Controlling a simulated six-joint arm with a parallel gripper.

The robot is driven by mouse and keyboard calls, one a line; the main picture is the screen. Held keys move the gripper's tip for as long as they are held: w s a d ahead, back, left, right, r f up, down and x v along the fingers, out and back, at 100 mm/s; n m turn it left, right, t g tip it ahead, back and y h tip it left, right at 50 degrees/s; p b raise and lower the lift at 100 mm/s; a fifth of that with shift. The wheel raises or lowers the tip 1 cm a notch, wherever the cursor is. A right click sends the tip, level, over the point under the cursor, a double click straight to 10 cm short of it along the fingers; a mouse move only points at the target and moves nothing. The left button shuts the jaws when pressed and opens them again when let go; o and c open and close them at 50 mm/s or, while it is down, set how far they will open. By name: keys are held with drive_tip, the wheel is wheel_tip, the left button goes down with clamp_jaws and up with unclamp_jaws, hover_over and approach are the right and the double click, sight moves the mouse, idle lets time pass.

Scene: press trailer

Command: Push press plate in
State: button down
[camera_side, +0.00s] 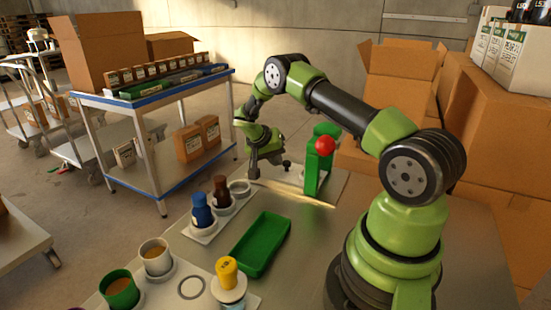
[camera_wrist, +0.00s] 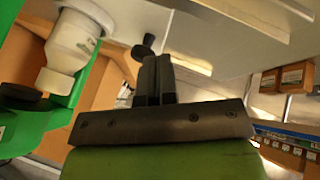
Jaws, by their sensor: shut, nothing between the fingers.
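The green press (camera_side: 318,165) with a red ball on top stands at the far side of the table. A small black knob (camera_side: 286,166) sits between it and my gripper (camera_side: 254,175). I cannot clearly tell which part is the press plate. In the wrist view my gripper (camera_wrist: 153,66) has its fingers together and empty, with the black knob (camera_wrist: 146,44) just past the fingertips; I cannot tell whether they touch. The green press frame (camera_wrist: 20,128) is at the left there, next to a white bottle-shaped piece (camera_wrist: 72,45).
A green tray (camera_side: 262,243) lies in mid-table. Blue (camera_side: 202,210) and brown (camera_side: 221,190) bottles stand left of it, cups (camera_side: 119,291) and a yellow-topped container (camera_side: 228,280) in front. A blue-edged cart (camera_side: 165,183) stands left, cardboard boxes (camera_side: 400,85) behind.

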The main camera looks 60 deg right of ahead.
sight(296, 171)
drive_tip(key=shift+s, duration=2)
